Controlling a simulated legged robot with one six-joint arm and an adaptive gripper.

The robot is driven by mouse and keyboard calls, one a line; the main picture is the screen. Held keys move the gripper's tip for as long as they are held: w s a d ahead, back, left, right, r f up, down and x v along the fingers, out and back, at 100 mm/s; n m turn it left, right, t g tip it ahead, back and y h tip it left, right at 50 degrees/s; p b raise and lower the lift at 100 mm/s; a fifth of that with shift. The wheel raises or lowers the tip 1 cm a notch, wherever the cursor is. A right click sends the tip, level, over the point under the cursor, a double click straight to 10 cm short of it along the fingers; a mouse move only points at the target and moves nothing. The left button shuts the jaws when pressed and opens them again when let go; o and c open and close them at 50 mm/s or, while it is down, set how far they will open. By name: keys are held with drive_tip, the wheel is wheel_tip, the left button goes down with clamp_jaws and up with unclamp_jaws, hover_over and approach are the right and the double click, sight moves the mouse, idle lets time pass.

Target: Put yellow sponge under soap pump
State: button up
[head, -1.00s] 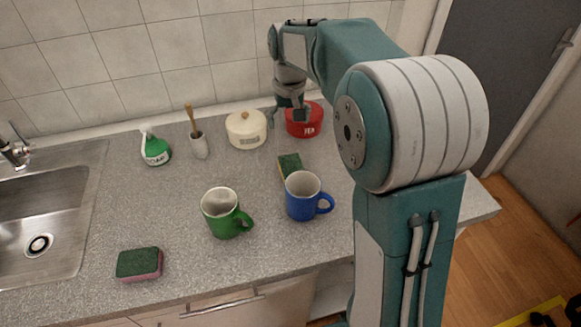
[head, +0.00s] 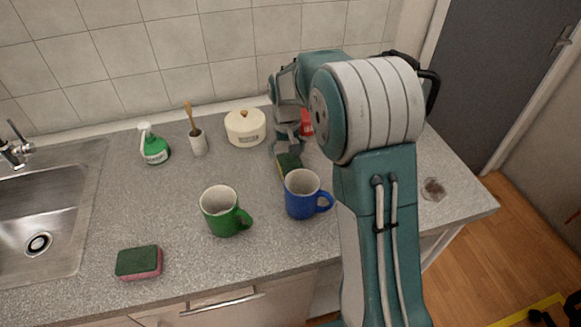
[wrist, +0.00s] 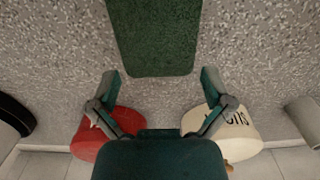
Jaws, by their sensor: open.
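The yellow sponge (head: 289,163) lies on the counter behind the blue mug, its dark green scouring side up and a thin yellow edge showing. In the wrist view the sponge's green top (wrist: 154,38) lies just ahead of the fingertips. My gripper (head: 287,150) is low over the sponge's far end, open and empty. Its spread fingers also show in the wrist view (wrist: 160,78), wider apart than the sponge. The soap pump (head: 154,148), a green bottle with a white head, stands upright at the back left near the sink.
A green mug (head: 222,212) and blue mug (head: 302,197) stand in front. A pink-and-green sponge (head: 139,263) lies front left. A white holder with brush (head: 198,143), cream pot (head: 245,129) and red pot (head: 307,124) line the back. Counter before the soap pump is clear.

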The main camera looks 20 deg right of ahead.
drive_tip(key=shift+f, duration=0.65)
drive_tip(key=c, duration=0.5)
drive_tip(key=shift+c, duration=0.2)
